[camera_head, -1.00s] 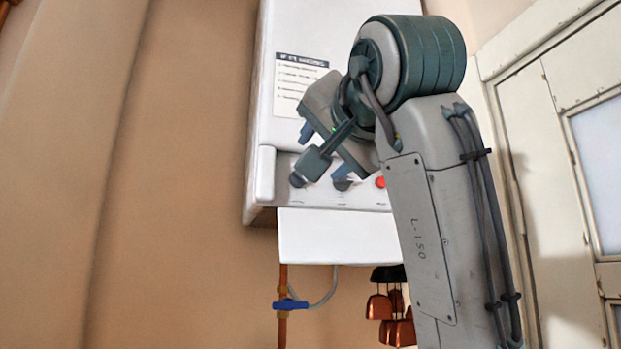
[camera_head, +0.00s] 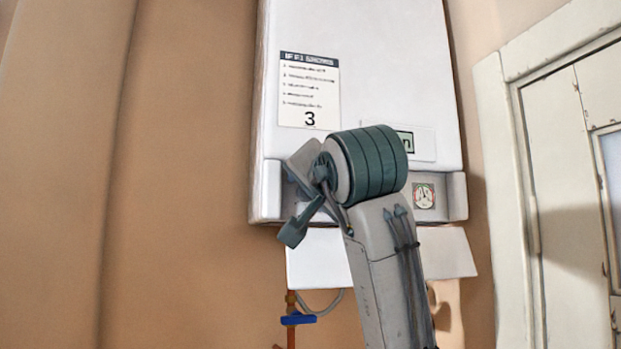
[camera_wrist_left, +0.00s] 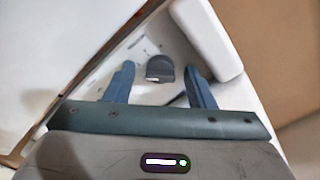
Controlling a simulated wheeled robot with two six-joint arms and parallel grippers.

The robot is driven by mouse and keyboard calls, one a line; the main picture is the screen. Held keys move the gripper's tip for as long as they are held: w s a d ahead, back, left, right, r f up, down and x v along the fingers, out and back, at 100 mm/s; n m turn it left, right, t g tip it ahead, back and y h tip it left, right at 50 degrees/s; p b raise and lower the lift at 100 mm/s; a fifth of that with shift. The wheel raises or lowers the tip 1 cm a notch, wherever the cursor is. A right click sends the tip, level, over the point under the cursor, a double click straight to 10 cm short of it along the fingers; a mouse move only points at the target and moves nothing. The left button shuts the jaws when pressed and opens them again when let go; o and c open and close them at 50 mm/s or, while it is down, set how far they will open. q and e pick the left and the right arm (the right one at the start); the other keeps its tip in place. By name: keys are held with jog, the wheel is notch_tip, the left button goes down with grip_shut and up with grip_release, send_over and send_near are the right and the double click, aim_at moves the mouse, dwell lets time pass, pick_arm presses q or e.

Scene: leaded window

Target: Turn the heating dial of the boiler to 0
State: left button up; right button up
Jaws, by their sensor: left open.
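The white boiler (camera_head: 400,70) hangs on the wall in the head view. In the left wrist view a dark grey dial (camera_wrist_left: 160,68) sits on the pale panel, near the white end block. My left gripper (camera_wrist_left: 158,73) is open, with one blue finger on each side of this dial and a visible gap to each. Small marks beside the dial are too blurred to read, so I cannot tell its label or setting. My right gripper is not in view.
A label sheet (camera_head: 309,92) with a large 3 is on the boiler front. A round gauge (camera_head: 424,196) is at the panel's right. A white flap (camera_head: 447,253) hangs below. A blue pipe valve (camera_head: 298,319) is underneath, and a pale door (camera_head: 559,160) stands right.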

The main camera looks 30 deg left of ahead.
pick_arm(q)
jog(key=shift+d, duration=0.2)
jog(key=c, duration=1)
jog(key=shift+o, duration=0.2)
jog(key=shift+a, duration=0.1)
jog(key=shift+n, duration=0.3)
jog(key=shift+s+n+b, duration=0.2)
jog(key=shift+n+b, duration=3.35)
jog(key=shift+n, duration=9.65)
